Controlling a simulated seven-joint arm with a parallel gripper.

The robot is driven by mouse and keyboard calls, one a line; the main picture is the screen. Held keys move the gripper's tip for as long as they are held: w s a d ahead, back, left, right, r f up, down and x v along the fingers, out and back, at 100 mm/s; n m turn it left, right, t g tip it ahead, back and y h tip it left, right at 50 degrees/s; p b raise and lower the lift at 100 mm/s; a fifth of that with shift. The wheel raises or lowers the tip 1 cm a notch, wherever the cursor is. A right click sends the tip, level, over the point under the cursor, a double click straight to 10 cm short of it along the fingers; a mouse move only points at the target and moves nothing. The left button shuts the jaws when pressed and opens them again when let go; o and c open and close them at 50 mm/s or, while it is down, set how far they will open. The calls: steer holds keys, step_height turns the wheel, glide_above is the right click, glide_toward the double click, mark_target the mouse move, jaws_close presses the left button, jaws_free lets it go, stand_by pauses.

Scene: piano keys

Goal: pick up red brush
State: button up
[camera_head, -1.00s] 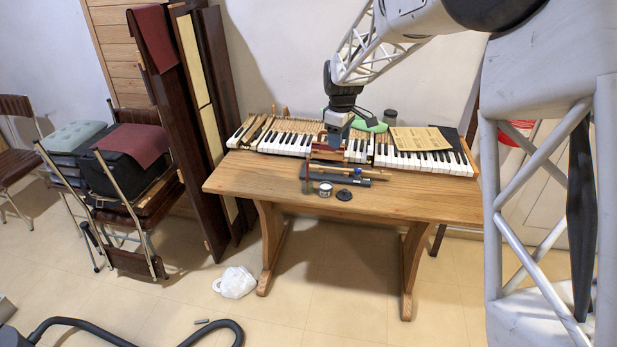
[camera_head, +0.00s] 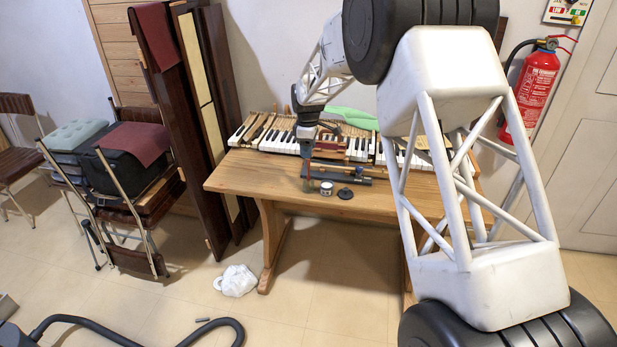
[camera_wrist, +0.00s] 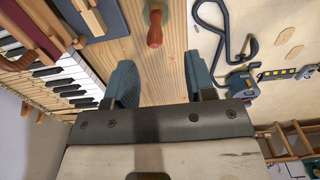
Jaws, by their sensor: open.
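The red brush shows in the wrist view as a rounded red-orange handle end (camera_wrist: 154,32), ahead of my gripper (camera_wrist: 162,84) and roughly in line with the gap between its two blue-grey fingers. The fingers are apart with nothing between them, and the handle lies beyond their tips. In the head view my gripper (camera_head: 305,158) is over the left front part of the table, and a thin red piece (camera_head: 308,172) that looks like the brush is just below it.
Piano keys (camera_head: 283,140) run along the back of the wooden table (camera_head: 245,176). A dark tool with a wooden stick (camera_head: 342,168), a small tin (camera_head: 326,188) and a black disc (camera_head: 345,194) lie right of my gripper. A green object (camera_head: 352,117) is behind.

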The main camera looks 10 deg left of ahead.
mark_target(309, 176)
steer(key=shift+f, duration=0.15)
steer(key=shift+f, duration=1.15)
steer(key=shift+f, duration=0.1)
steer(key=shift+w+f, duration=0.15)
steer(key=shift+f, duration=1.1)
steer(key=shift+w+f, duration=0.15)
steer(key=shift+f, duration=1.1)
jaws_close()
